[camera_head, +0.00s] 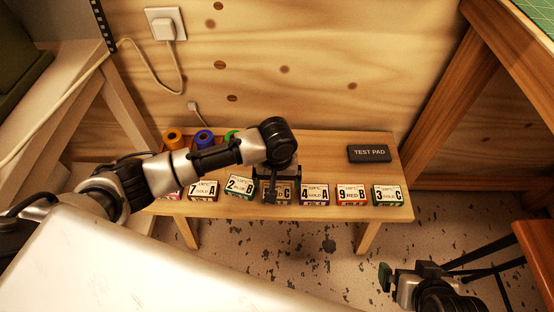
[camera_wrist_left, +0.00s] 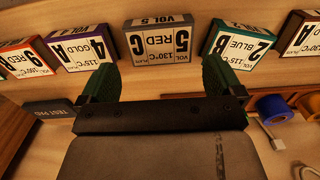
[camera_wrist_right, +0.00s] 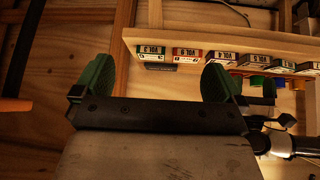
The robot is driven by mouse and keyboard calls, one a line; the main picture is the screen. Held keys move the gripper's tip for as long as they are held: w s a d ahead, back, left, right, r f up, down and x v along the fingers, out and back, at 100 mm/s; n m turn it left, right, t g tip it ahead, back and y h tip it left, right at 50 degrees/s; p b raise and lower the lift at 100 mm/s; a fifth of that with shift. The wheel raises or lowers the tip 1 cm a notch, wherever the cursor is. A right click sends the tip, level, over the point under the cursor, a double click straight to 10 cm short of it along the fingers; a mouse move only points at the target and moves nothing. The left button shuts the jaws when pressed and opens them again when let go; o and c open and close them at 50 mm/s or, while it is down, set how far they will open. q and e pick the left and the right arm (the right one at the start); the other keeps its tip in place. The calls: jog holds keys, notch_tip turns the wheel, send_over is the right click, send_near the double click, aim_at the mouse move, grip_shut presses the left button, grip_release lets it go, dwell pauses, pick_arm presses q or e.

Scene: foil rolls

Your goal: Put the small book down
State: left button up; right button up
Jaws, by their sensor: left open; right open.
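The small book marked 5 RED C (camera_wrist_left: 160,42) rests on the wooden bench in a row of similar small books. In the head view it (camera_head: 282,194) is partly hidden by my left gripper (camera_head: 276,176). In the left wrist view, my left gripper's (camera_wrist_left: 158,82) green fingers are spread apart, with the book just beyond and between the fingertips, and no grip on it is seen. My right gripper (camera_head: 404,276) is open and empty at the lower right, away from the bench; its spread fingers also show in the right wrist view (camera_wrist_right: 160,76).
Neighbours in the row are 2 BLUE B (camera_head: 240,186) and 4 GOLD A (camera_head: 314,193), with small gaps. A dark TEST PAD (camera_head: 369,153) lies at the back right of the bench (camera_head: 325,150). Orange (camera_head: 172,139) and blue (camera_head: 204,138) rolls stand at the back left.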

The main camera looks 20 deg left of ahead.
pick_arm(q)
notch_tip(320, 180, up, 7)
jog(key=p, duration=0.2)
pick_arm(e)
jog(key=shift+s+d+r+g+h, duration=0.15)
jog(key=shift+s+d+g, duration=0.1)
jog(key=shift+s+g, duration=0.45)
jog(key=shift+s+d+g+h, duration=0.1)
jog(key=shift+s+d+g, duration=0.25)
jog(key=shift+s, duration=0.5)
jog(key=shift+s+d+r+g+h, duration=0.1)
jog(key=shift+s+d+g+h, duration=0.05)
jog(key=shift+s+g, duration=0.6)
pick_arm(q)
jog(key=s+d+f+m+t+h, duration=0.2)
jog(key=s+d+m+h, duration=0.15)
jog(key=s, duration=0.65)
jog(key=s+a+r+m+t+y, duration=0.1)
jog(key=s+a+y, duration=0.2)
jog(key=s+a, duration=0.8)
jog(key=shift+r+m+t, duration=0.15)
jog(key=shift+m+t, duration=0.15)
jog(key=shift+m, duration=0.05)
jog(key=shift+w, duration=0.1)
